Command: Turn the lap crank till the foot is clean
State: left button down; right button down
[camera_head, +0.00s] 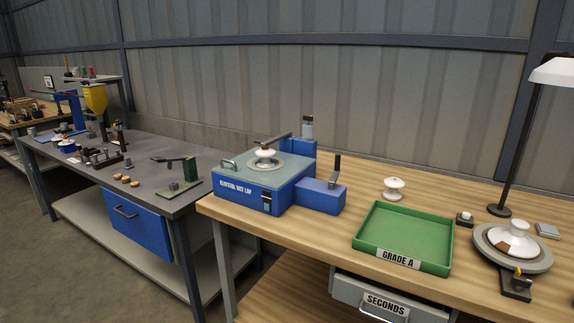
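The wet lap (250,187) is a blue box with a grey top, standing at the left end of the wooden bench. A white insulator (264,158) sits on the lap's round plate (285,166), under a dark arm (282,141). Its foot is hidden from this view. A blue side box (320,196) on the lap's right carries the crank, with an upright dark handle (337,165). Neither of my grippers shows in the head view.
On the bench are a white insulator (393,188), an empty green GRADE A tray (362,239), a round stand (541,260) with a white insulator (517,238), and a lamp (510,170). A SECONDS drawer (352,290) is below. A grey table (140,146) stands left.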

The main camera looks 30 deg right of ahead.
aim_at(332, 178)
jog(key=u, duration=1.2)
jog(key=i, duration=0.85)
jog(key=z, duration=2.7)
